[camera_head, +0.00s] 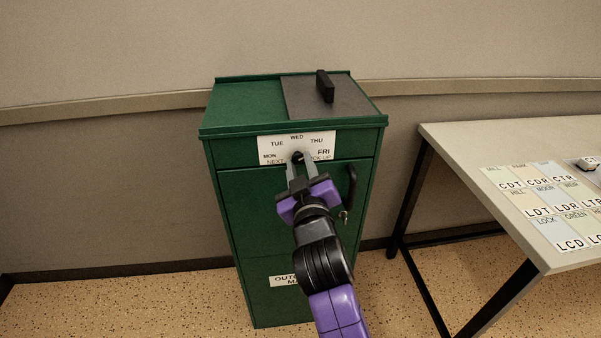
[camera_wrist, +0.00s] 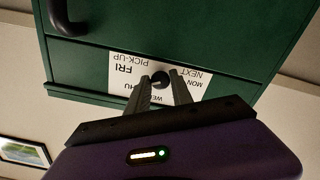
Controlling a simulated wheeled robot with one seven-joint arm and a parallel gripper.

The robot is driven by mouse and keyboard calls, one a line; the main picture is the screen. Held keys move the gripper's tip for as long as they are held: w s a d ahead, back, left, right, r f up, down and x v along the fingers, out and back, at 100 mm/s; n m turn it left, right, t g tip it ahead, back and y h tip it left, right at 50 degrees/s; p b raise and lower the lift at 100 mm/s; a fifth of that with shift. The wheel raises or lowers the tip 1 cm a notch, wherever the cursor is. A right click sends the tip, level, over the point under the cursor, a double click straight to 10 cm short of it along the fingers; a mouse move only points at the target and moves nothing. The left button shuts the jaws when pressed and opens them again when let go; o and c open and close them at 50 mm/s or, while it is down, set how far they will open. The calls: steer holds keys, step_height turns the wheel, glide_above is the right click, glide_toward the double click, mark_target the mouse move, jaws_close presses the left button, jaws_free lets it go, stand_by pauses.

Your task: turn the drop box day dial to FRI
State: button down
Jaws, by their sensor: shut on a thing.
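The green drop box (camera_head: 225,190) stands against the wall in the head view. Its white day plate (camera_head: 268,149) is on the upper front and reads MON, TUE, WED, THU and FRI in an arc, with NEXT PICK-UP below. The small black day dial (camera_head: 298,157) sits at the plate's lower middle; it also shows in the wrist view (camera_wrist: 161,79), where the plate appears upside down. My gripper (camera_head: 299,163) is shut on the dial, with a fingertip on either side. Which day the dial points to cannot be told, as the fingers partly cover it.
The box has a grey lid flap with a black handle (camera_head: 325,86) on top, and a dark door handle (camera_head: 351,186) at the front right, close to my gripper. A table (camera_head: 459,142) with several lettered cards stands to the right. The floor left of the box is clear.

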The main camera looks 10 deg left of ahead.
steer(key=m+b, duration=0.2)
steer(key=m, duration=0.3)
steer(key=shift+f, duration=0.2)
stand_by(0.3)
steer(key=c, duration=1.2)
jaws_free()
steer(key=shift+o, duration=0.2)
steer(key=shift+r, duration=0.1)
steer(key=v, duration=0.8)
